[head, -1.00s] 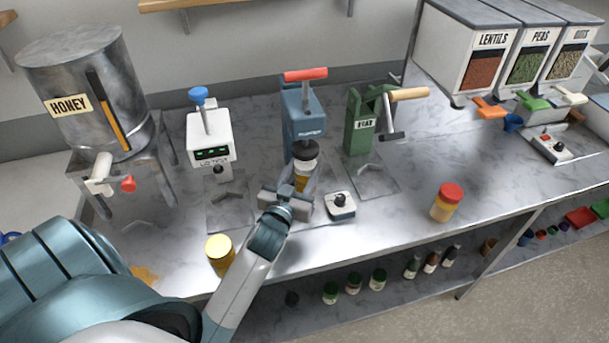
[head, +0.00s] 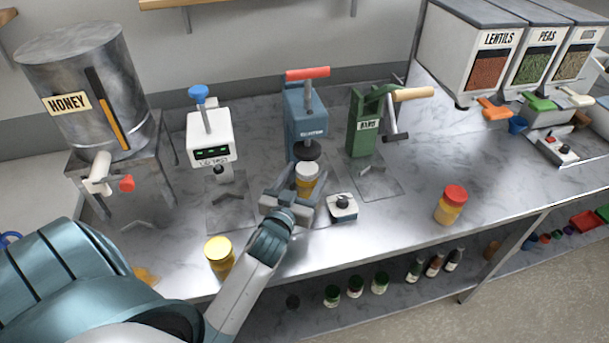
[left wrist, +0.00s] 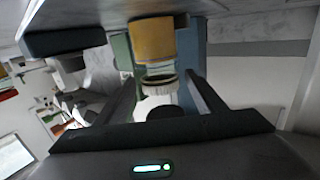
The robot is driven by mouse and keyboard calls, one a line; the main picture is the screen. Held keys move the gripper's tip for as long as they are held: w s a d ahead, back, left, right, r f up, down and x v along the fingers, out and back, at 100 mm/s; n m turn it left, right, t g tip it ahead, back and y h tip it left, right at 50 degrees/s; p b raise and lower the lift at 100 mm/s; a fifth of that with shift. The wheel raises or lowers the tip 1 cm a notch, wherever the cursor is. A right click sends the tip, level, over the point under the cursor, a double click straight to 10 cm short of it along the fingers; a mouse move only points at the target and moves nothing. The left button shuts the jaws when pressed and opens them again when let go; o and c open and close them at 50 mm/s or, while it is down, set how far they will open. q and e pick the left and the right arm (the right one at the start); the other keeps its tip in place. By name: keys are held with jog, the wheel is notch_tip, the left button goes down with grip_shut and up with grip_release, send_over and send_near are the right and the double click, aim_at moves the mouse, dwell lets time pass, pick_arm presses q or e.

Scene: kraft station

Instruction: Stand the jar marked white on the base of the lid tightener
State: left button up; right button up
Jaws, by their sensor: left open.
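The jar with a white lid and yellow-orange contents (head: 306,184) stands upright in front of the blue lid tightener (head: 304,116), below its black disc, with a gap between lid and disc. My left gripper (head: 297,193) is open, with its fingers on either side of this jar. In the left wrist view, upside down, the jar (left wrist: 153,42) and its white lid show between the open fingers (left wrist: 160,84). The tightener's base is mostly hidden by jar and gripper, so I cannot tell exactly how the jar rests on it. My right gripper is out of view.
A small box with a black knob (head: 342,207) stands close to the right of the gripper. A yellow-lidded jar (head: 219,256) is at the front edge, a red-lidded jar (head: 450,204) to the right. A white machine (head: 210,140) and green machine (head: 364,125) flank the tightener.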

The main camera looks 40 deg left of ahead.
pick_arm(q)
jog(key=shift+r, duration=0.1)
jog(key=shift+s, duration=0.1)
jog(key=shift+s+d, duration=0.1)
jog(key=shift+s, duration=0.25)
jog(key=b+v, duration=0.3)
jog(key=v, duration=0.7)
jog(key=shift+s, duration=0.1)
jog(key=shift+s+d+r, duration=0.1)
jog(key=shift+s+d, duration=0.05)
jog(key=shift+s, duration=0.3)
jog(key=shift+s, duration=0.1)
